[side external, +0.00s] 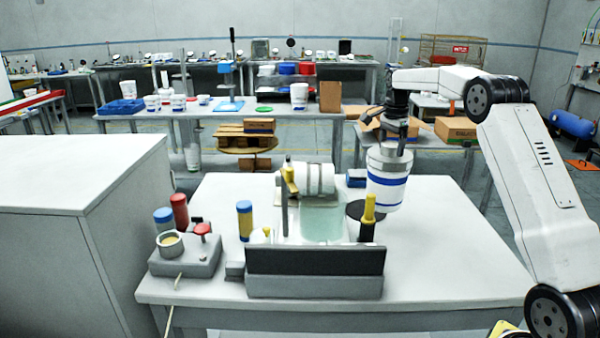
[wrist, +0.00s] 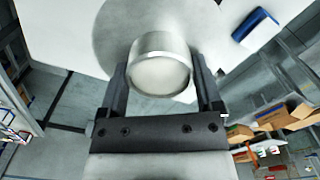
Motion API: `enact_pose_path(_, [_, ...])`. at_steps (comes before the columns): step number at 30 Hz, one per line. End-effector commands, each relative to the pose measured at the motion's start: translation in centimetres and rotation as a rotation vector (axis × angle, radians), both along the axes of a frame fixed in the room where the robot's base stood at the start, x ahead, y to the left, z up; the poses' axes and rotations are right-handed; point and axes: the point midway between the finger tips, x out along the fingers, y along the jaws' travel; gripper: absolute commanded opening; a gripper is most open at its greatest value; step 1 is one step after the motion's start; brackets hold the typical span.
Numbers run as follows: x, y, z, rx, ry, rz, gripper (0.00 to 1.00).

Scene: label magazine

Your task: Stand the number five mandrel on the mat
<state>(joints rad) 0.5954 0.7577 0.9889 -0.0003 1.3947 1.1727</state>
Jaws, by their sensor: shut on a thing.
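My gripper (side external: 391,150) is shut on a white cylinder with blue bands, the mandrel (side external: 386,185), holding it upright by its top. No number is readable on it. In the wrist view the mandrel's pale round top (wrist: 160,72) sits between the two fingers of my gripper (wrist: 162,85). The mat also shows as a grey disc (wrist: 112,35) in the wrist view. I cannot tell whether the mandrel's base touches it.
A black tool with a yellow top (side external: 368,215) stands in front of the mat. Left of it is a fixture with a white roll (side external: 317,179) and a dark front panel (side external: 315,262). A blue block (side external: 356,178) lies behind. The table's right side (side external: 450,240) is clear.

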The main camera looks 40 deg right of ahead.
Motion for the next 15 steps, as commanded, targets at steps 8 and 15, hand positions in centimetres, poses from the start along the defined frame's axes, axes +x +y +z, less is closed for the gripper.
enact_pose_path(8, [1.5, -0.8, -1.7, -0.003, -0.005, 0.0, 0.0])
enact_pose_path(15, [1.7, -0.9, -2.0, -0.003, -0.005, 0.0, 0.0])
